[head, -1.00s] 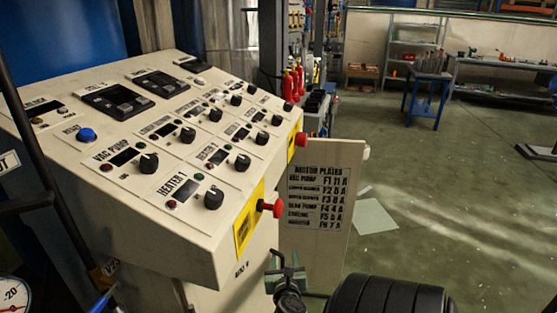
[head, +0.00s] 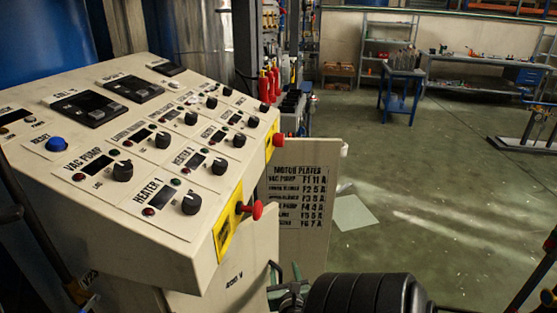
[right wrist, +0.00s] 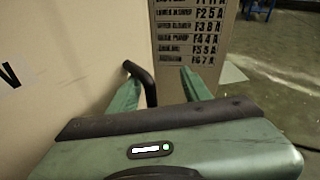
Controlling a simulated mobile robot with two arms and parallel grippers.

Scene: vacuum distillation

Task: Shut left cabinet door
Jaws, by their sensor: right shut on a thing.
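The pale left cabinet door (head: 250,250), with black lettering, stands below the sloped control console in the head view. It also fills the left of the right wrist view (right wrist: 60,55). Its black curved handle (right wrist: 146,82) lies between the green fingers of my right gripper (right wrist: 160,92), which is shut on it. In the head view my right gripper (head: 288,287) shows at the bottom, partly hidden by my dark arm. The door's lower part and far edge are hidden. My left gripper is not in view.
Another panel (head: 300,245), lettered "MOTOR PLATES", stands out to the right, open, also seen in the right wrist view (right wrist: 190,70). The console (head: 110,235) with knobs and a red button (head: 257,210) overhangs the door.

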